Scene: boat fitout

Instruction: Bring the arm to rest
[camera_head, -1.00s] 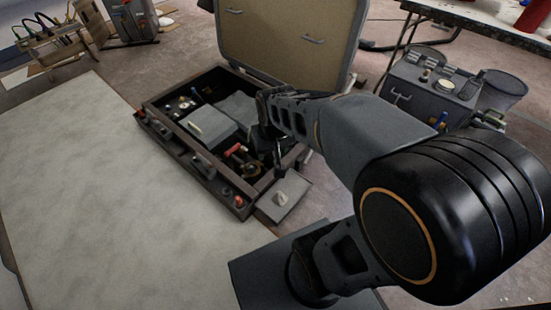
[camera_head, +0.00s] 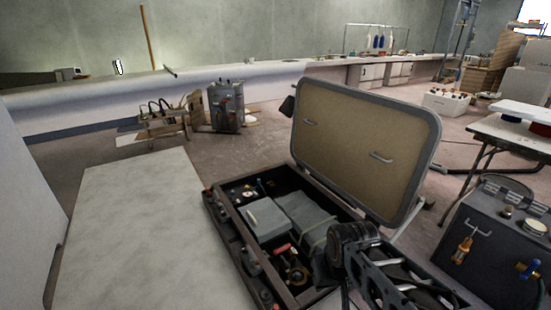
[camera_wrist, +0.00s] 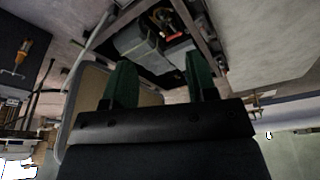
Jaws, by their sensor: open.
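My gripper shows in the wrist view (camera_wrist: 158,82) as two dark green fingers standing well apart with nothing between them. The wrist view is upside down or nearly so, with the open case beyond the fingers. In the head view my arm comes in from the bottom right, and its end is near the front right of the open case (camera_head: 225,215). The fingertips cannot be made out clearly there. The case's tan lid (camera_head: 365,145) stands raised behind it. Grey boxes (camera_head: 268,218) and small fittings lie inside the case.
A pale flat surface (camera_head: 140,235) lies left of the case. A dark toolbox (camera_head: 495,240) with a screwdriver stands at the right, near a table (camera_head: 515,130). A grey machine (camera_head: 227,107) and a wooden rack (camera_head: 165,118) stand behind. Open floor lies between the case and the long white bench.

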